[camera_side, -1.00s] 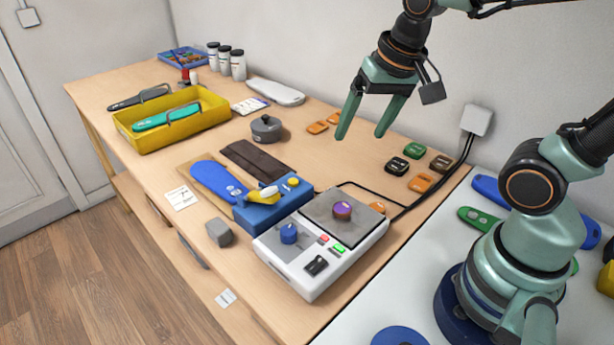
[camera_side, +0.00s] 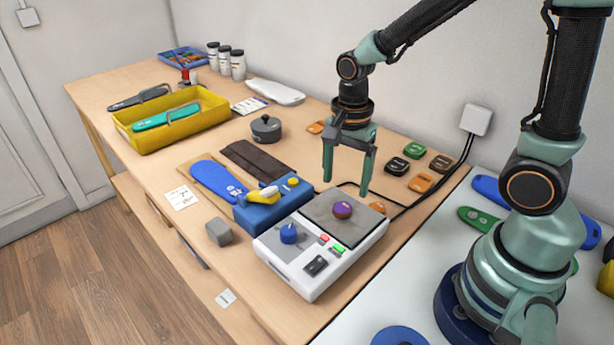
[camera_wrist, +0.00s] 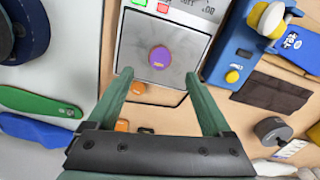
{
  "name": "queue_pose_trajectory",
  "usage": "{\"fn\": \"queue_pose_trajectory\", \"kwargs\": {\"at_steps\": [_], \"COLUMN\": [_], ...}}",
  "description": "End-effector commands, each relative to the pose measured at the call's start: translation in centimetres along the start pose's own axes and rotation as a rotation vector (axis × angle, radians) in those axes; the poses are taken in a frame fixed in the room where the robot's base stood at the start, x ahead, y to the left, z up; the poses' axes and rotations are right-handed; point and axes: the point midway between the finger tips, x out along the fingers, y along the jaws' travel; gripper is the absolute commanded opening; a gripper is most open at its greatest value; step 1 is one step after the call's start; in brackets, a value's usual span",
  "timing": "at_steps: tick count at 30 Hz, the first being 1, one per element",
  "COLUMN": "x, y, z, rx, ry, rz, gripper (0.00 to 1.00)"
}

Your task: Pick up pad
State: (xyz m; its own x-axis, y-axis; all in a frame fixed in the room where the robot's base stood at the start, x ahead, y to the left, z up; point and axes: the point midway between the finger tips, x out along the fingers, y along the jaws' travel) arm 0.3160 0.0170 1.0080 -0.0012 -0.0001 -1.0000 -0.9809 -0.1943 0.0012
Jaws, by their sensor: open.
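A round purple pad (camera_side: 342,209) lies on the dark square plate (camera_side: 325,222) of a white machine; it also shows in the wrist view (camera_wrist: 159,57). Small pads lie on the table by the wall: black (camera_side: 397,166), green (camera_side: 414,150), brown (camera_side: 441,163) and orange (camera_side: 421,182). Another orange pad (camera_side: 377,207) lies by the machine's far edge. My gripper (camera_side: 346,186) is open and empty, pointing down above the machine's back edge. In the wrist view its fingertips (camera_wrist: 158,74) frame the plate's near edge, with the purple pad just beyond them.
The white machine (camera_side: 290,272) has a blue knob and buttons. A blue device (camera_side: 270,212) with a yellow part stands beside it. A blue insole (camera_side: 213,178), brown strips (camera_side: 255,160), a grey pot (camera_side: 266,129) and a yellow tray (camera_side: 165,140) stand farther left. A cable runs behind the machine.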

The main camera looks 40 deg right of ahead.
Motion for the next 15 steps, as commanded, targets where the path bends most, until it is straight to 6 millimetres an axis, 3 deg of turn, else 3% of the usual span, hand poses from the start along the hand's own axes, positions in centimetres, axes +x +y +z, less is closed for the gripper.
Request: {"fn": "queue_pose_trajectory", "kwargs": {"at_steps": [7,15], "x": [1.8,5.3], "y": [0.1,0.1], "z": [0.0,0.0], "rx": [-0.001,-0.001], "ry": [0.000,0.000], "rz": [0.003,0.003], "gripper": [0.84,0.84]}}
